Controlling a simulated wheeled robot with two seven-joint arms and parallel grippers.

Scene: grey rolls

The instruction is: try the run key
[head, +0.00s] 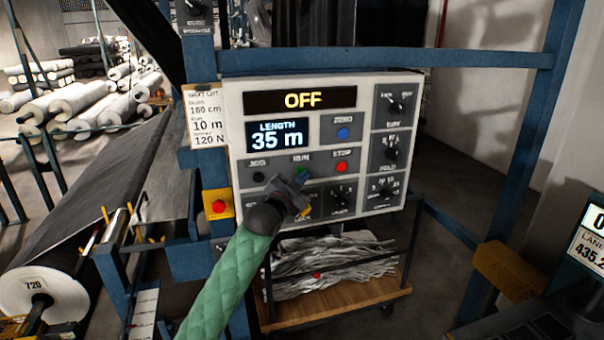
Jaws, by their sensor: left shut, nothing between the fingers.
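The control panel (236,150) stands ahead of me on a blue frame. Its top display (303,101) reads OFF, and a smaller screen (279,135) reads LENGTH 35 m. The green RUN key (301,172) sits between the black JOG key (258,177) and the red STOP key (341,167). My left gripper (299,181) is shut and empty, its tip at the lower edge of the RUN key. I cannot tell whether it touches. The gripper and wrist hide part of the panel's lower left. My right gripper is not in view.
A blue ZERO key (343,133) and several rotary knobs share the panel. A red emergency button (219,206) is at its left. Below stands a cart (338,304) with grey strips. A large fabric roll (62,297) lies at left.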

